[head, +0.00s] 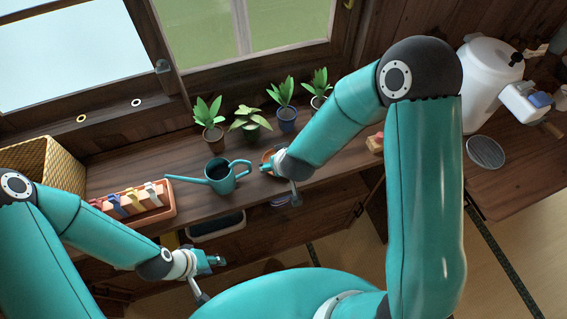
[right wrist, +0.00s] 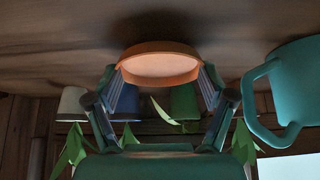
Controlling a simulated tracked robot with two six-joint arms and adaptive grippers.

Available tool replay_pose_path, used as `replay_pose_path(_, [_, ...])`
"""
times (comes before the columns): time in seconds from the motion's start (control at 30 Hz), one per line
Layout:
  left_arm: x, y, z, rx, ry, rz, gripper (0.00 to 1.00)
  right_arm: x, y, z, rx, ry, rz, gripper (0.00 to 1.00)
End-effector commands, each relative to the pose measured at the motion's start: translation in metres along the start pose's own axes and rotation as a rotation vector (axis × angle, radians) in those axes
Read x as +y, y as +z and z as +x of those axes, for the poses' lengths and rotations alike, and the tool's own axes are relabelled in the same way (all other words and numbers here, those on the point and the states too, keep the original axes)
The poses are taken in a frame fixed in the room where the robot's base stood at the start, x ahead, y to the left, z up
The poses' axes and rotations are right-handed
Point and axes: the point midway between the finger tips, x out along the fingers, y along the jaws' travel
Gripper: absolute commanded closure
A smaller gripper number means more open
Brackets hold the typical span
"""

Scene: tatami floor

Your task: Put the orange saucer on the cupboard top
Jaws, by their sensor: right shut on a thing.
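The orange saucer (right wrist: 160,66) is between the fingertips of my right gripper (right wrist: 161,78) in the right wrist view. The gripper is shut on it. In the head view the saucer (head: 268,154) shows only as a small orange edge at my right gripper (head: 267,164), mostly hidden by it. It is over the wooden cupboard top (head: 240,196), just right of the watering can. A dark shadow lies close to it; I cannot tell whether it touches the wood. My left gripper (head: 221,262) is in front of the cupboard, apart from the saucer; its opening is unclear.
A teal watering can (head: 222,179) stands close by, also in the right wrist view (right wrist: 290,95). Several potted plants (head: 287,118) line the back. A terracotta planter (head: 140,205) and a wicker basket (head: 48,163) are left. Wooden blocks (head: 375,143) lie to the right.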

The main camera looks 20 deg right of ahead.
Motion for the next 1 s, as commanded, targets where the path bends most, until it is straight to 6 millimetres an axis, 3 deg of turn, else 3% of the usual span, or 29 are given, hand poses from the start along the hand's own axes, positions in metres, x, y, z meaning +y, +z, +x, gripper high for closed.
replay_pose_path(0.4, [-0.0013,0.0001,0.0038,0.0,0.0,0.0,0.6,0.0,0.0051,0.0083,0.001,-0.001,0.001,0.53])
replay_pose_path(0.43, [-0.0014,0.0001,0.0038,0.0,0.0,0.0,0.6,0.0,0.0052,0.0085,0.001,-0.001,0.001,0.17])
replay_pose_path(0.53, [-0.0011,0.0001,0.003,0.0,0.0,0.0,0.6,0.0001,0.0047,0.0077,0.001,-0.001,0.001,0.0])
replay_pose_path(1.0, [-0.0004,0.0,0.0013,0.0,0.0,0.0,0.6,0.0003,0.0031,0.0009,0.002,-0.001,0.001,0.0])
